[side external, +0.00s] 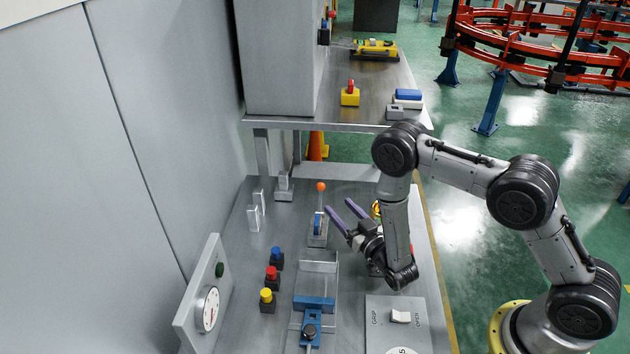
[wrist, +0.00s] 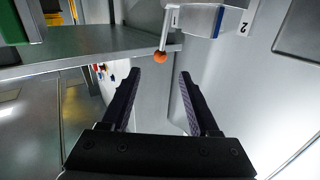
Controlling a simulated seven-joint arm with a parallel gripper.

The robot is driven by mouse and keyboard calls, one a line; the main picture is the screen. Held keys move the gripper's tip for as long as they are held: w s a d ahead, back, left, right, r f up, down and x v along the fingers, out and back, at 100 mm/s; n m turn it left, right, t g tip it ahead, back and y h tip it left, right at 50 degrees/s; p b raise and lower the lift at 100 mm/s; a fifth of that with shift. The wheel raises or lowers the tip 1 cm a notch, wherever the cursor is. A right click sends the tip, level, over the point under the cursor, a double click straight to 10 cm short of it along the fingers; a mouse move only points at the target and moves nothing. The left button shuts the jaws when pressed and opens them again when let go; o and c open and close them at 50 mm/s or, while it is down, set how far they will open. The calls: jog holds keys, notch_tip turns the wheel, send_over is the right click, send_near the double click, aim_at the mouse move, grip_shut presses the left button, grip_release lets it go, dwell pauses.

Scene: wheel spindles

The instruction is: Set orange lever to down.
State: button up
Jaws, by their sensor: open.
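The orange lever (side external: 321,187) has a round orange knob on a thin metal rod. In the side view it stands upright from a small grey and blue base (side external: 318,228) on the metal bench. My gripper (side external: 338,206) is open and empty, just right of the lever, with its dark fingers pointing towards it. In the wrist view the orange knob (wrist: 161,57) appears just beyond the gap between my open fingertips (wrist: 159,74), apart from them. The lever's base (wrist: 205,20), with marks 1 and 2, is at the top of that view.
Blue, red and yellow buttons (side external: 271,274) stand at the left of the bench, near a dial panel (side external: 208,308). A blue vise (side external: 312,304) and a grip/open switch box (side external: 400,317) are in front. A raised shelf (side external: 365,105) is behind, holding several items.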

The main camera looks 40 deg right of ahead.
aim_at(320, 200)
jog(key=w+d, duration=0.2)
jog(key=w, duration=1.1)
jog(key=shift+w+d, duration=0.2)
jog(key=shift+c, duration=0.2)
grip_shut()
dwell(0.8)
